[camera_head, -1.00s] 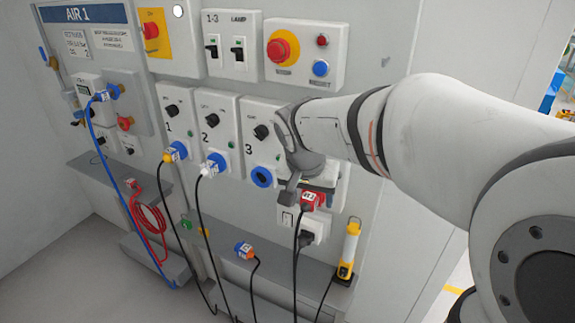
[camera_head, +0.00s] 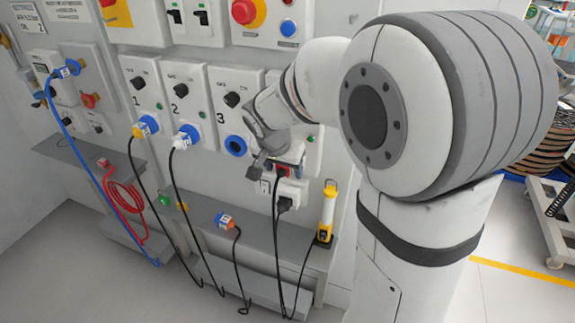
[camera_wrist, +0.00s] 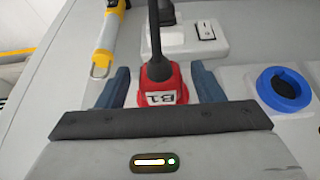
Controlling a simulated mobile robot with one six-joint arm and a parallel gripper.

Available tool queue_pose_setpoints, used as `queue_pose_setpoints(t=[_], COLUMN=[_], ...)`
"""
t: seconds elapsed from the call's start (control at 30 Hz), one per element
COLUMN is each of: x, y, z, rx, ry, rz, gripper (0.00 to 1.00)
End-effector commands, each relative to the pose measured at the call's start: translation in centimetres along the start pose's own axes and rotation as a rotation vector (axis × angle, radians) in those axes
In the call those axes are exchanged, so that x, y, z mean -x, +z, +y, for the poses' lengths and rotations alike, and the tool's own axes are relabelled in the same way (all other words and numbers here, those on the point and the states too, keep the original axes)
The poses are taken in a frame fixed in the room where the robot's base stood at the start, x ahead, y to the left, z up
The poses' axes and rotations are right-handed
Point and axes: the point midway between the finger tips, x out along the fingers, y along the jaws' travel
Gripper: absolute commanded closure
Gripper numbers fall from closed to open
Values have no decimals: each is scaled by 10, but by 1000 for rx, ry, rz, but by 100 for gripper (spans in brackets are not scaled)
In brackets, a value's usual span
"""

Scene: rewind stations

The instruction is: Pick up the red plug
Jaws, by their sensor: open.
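The red plug (camera_wrist: 162,84), with a label reading B1 and a black cable, sits between the two blue fingers of my gripper (camera_wrist: 163,88) in the wrist view. The fingers stand open, one on each side, with a visible gap to the plug.
A blue socket (camera_head: 236,146) is left of my gripper; it also shows in the wrist view (camera_wrist: 284,88). A black plug (camera_head: 285,204) is in the outlet below.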

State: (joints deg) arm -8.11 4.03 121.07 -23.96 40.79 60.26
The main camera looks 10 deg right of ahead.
Motion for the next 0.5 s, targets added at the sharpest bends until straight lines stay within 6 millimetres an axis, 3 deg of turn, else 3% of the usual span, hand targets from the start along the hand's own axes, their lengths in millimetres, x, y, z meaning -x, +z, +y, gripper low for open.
queue_pose_setpoints(t=[0.1, 0.5], x=[0, 0], y=[0, 0], z=[0, 1], rx=[0, -1], ry=[0, 1], rz=[0, 0], gripper=[41, 73])
